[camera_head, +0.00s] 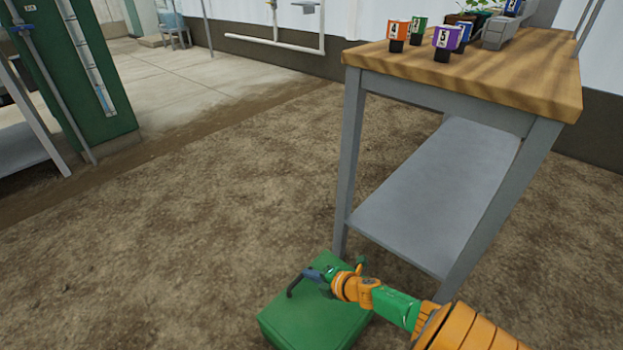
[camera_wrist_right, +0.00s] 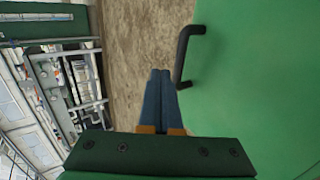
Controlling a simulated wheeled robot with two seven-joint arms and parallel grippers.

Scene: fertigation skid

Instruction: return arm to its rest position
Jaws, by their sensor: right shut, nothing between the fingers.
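My right arm, orange and green, comes in from the lower right in the head view. Its gripper (camera_head: 311,274) is low, left of the workbench's near legs and below the bench top. In the right wrist view the two blue fingers of my right gripper (camera_wrist_right: 160,76) lie together, shut and with nothing between them. Whether the fingers touch the handle cannot be told. My left gripper is not in view.
A workbench with a wooden top (camera_head: 480,72) and a grey lower shelf (camera_head: 440,195) stands at the right. A green panel (camera_head: 85,75) is at the far left. The brown floor (camera_head: 190,210) between is clear.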

